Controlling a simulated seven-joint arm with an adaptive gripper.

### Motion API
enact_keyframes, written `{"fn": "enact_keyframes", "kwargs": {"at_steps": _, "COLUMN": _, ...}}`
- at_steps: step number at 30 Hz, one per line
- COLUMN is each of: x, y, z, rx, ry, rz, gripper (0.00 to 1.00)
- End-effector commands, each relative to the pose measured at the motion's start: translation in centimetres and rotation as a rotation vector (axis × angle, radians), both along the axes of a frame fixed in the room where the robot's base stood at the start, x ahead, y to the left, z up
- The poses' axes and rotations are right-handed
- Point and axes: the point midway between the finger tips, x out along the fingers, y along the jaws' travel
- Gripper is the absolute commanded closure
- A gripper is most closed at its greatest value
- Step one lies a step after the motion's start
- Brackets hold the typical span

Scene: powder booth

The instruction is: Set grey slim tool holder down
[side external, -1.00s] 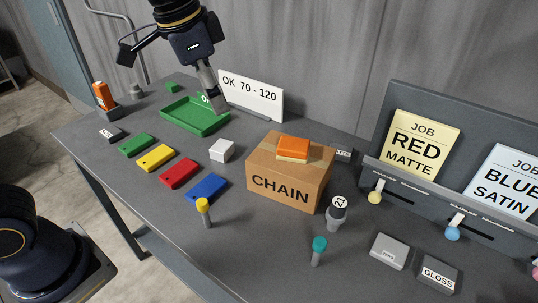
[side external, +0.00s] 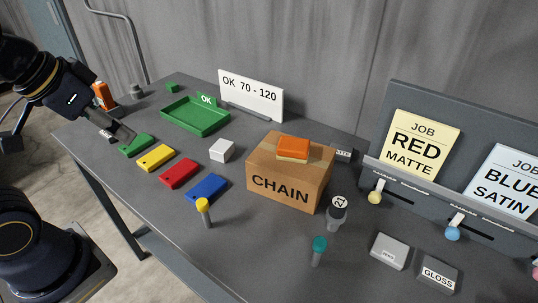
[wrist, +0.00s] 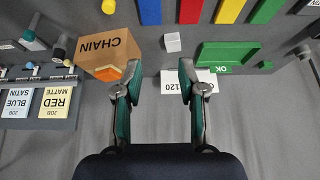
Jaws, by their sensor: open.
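My gripper (side external: 122,134) is at the left end of the table in the side view, beside the green plate (side external: 138,145). In the wrist view my gripper (wrist: 159,75) has its two fingers wide apart, with nothing between them. No slim grey holder shows in the jaws. An upright orange tool (side external: 102,96) stands at the back left, its grey base largely hidden by my gripper. A small grey post (side external: 137,91) stands behind it. I cannot tell which of these, if either, is the grey slim tool holder.
Yellow (side external: 156,158), red (side external: 179,173) and blue (side external: 206,189) plates lie along the front. The green tray (side external: 180,120), white cube (side external: 222,150) and CHAIN box (side external: 280,189) stand behind. An OK 70-120 sign (side external: 251,96) stands near the wall.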

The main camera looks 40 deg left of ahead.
Motion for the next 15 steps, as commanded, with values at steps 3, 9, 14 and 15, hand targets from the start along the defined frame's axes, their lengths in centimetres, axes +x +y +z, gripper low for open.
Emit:
{"fn": "enact_keyframes", "kwargs": {"at_steps": 3, "x": 0.1, "y": 0.0, "z": 2.3, "rx": 0.0, "ry": -0.007, "rz": -0.001, "gripper": 0.6}}
{"fn": "enact_keyframes", "kwargs": {"at_steps": 9, "x": 2.7, "y": -0.4, "z": 4.6, "rx": 0.029, "ry": -0.06, "rz": -0.022, "gripper": 0.6}}
{"fn": "enact_keyframes", "kwargs": {"at_steps": 14, "x": 7.6, "y": -1.7, "z": 4.8, "rx": 0.065, "ry": -0.186, "rz": -0.077, "gripper": 0.6}}
{"fn": "enact_keyframes", "kwargs": {"at_steps": 15, "x": 8.9, "y": -2.4, "z": 4.8, "rx": 0.07, "ry": -0.223, "rz": -0.097, "gripper": 0.6}}
